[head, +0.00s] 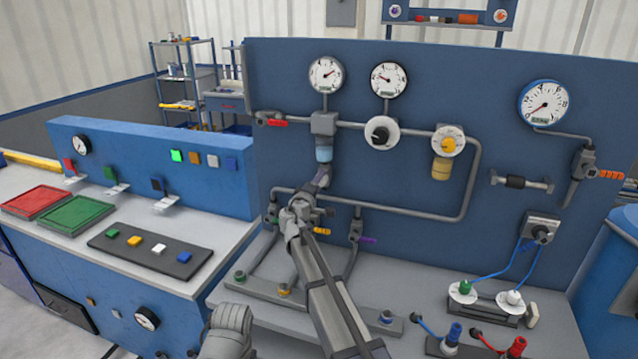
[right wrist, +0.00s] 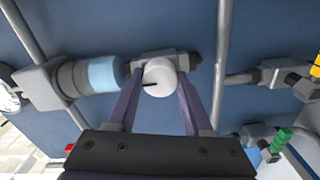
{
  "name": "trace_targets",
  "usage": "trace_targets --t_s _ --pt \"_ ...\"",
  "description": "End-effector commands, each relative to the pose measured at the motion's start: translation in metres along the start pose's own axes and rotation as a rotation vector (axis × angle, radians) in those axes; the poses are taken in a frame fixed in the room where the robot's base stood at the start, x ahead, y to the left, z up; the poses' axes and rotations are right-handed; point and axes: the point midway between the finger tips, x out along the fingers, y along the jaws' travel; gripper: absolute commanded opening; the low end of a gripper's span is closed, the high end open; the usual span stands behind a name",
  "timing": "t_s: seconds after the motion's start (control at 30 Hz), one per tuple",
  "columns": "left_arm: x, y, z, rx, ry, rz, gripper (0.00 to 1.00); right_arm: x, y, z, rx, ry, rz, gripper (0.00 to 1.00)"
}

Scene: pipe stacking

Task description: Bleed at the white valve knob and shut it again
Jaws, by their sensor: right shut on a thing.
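The white valve knob (right wrist: 160,77) shows in the right wrist view as a small round knob with a short dark mark. It sits on a grey fitting beside the light blue bowl (right wrist: 103,74). My right gripper (right wrist: 160,88) has its two purple-grey fingers on either side of the knob, shut on it. In the head view my right gripper (head: 320,182) is just below the blue bowl (head: 323,153) on the panel and hides the knob.
The upright blue panel (head: 420,255) carries grey pipes, white gauges (head: 325,75), a black knob on a white dial (head: 381,133) and a yellow knob (head: 448,145). Yellow (head: 322,231) and purple (head: 368,240) valve handles are close below my right gripper. Blue cables (head: 490,275) hang at the right.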

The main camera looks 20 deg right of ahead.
Motion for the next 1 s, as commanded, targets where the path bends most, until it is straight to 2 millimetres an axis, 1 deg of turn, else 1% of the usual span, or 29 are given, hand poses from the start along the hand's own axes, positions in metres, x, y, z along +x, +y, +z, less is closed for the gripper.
trace_targets --t_s 0.17,0.2,0.43,0.47,0.77,0.87,1.0 --pt "0.0 0.0 0.0 0.0 0.0 0.0 0.5 -0.001 0.0 0.0 -0.001 0.0 -0.001 0.0" --pt "0.0 0.0 0.0 0.0 0.0 0.0 0.5 -0.001 0.0 0.0 -0.001 0.0 -0.001 0.53" --pt "0.0 0.0 0.0 0.0 0.0 0.0 0.5 -0.001 0.0 0.0 0.0 0.0 0.0 0.79" --pt "0.0 0.0 0.0 0.0 0.0 0.0 0.5 0.0 0.0 0.0 0.0 0.0 0.0 0.81" --pt "0.0 0.0 0.0 0.0 0.0 0.0 0.5 -0.002 0.0 0.0 0.0 0.0 0.0 0.81" --pt "0.0 0.0 0.0 0.0 0.0 0.0 0.5 -0.008 0.0 0.0 0.0 0.001 0.0 0.81" --pt "0.0 0.0 0.0 0.0 0.0 0.0 0.5 -0.025 0.0 0.001 0.0 0.002 0.0 0.81"
